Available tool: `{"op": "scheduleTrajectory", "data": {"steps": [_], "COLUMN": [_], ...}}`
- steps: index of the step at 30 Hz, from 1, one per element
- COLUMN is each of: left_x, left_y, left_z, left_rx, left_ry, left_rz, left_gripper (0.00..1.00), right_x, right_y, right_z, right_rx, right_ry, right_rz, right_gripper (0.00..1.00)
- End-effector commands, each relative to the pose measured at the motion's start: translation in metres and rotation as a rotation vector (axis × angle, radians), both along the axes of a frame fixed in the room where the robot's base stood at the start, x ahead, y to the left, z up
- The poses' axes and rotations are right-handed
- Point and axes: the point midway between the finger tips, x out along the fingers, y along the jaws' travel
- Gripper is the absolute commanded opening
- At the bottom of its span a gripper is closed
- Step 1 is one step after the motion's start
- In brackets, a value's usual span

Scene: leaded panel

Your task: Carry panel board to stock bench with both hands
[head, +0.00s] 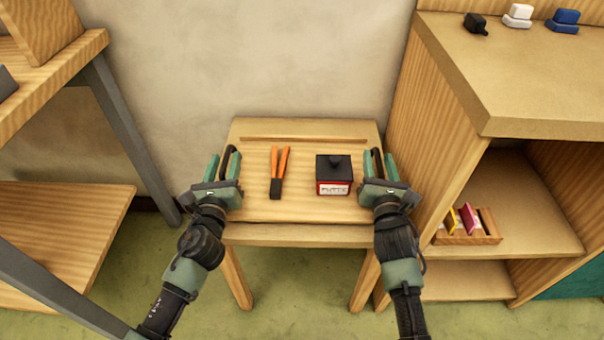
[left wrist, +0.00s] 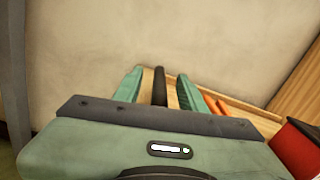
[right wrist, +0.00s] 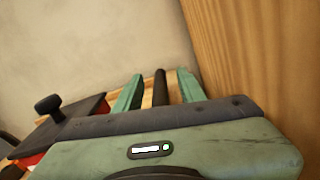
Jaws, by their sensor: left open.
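The wooden panel board (head: 258,205) lies flat on a small wooden table (head: 285,234). Orange-handled pliers (head: 280,173) and a black-and-red box with a knob and a white label (head: 333,175) stand on the board. A black handle shows at each side of the board. My left gripper (head: 224,165) is open, its fingers on either side of the left handle (left wrist: 160,88), with gaps visible. My right gripper (head: 379,164) is open around the right handle (right wrist: 160,88), also with gaps. I cannot tell which furniture is the stock bench.
A wooden shelf unit (head: 440,130) stands close on the right, with small blocks on top and a little rack (head: 468,240) of coloured pieces inside. A metal-legged bench (head: 60,230) with a lower shelf stands at left. A wall is behind the table; green floor shows in front.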

Motion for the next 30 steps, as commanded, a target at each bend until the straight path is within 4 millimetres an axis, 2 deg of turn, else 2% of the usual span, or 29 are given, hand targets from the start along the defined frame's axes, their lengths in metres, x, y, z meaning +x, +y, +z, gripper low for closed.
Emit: {"op": "scheduleTrajectory", "data": {"steps": [4,5,9,30], "left_x": [-0.0001,-0.0002,-0.0003,-0.0004], "left_y": [-0.0001,-0.0001,0.0,0.0011], "left_z": [0.0,0.0,0.0,-0.0004], "left_rx": [0.0,0.0,0.0,0.002], "left_ry": [0.0,0.0,0.0,0.0], "left_rz": [0.0,0.0,0.0,0.002], "left_gripper": [0.41,0.38,0.0,0.0], "right_x": [-0.0002,-0.0002,-0.0003,-0.0005], "right_y": [0.0,0.0,-0.0001,-0.0013], "right_z": [0.0,0.0,0.0,-0.0006], "right_rx": [0.0,0.0,0.0,-0.003], "right_ry": [0.0,0.0,0.0,0.0], "right_rz": [0.0,0.0,0.0,-0.002], "right_gripper": [0.4,0.37,0.0,0.0]}}
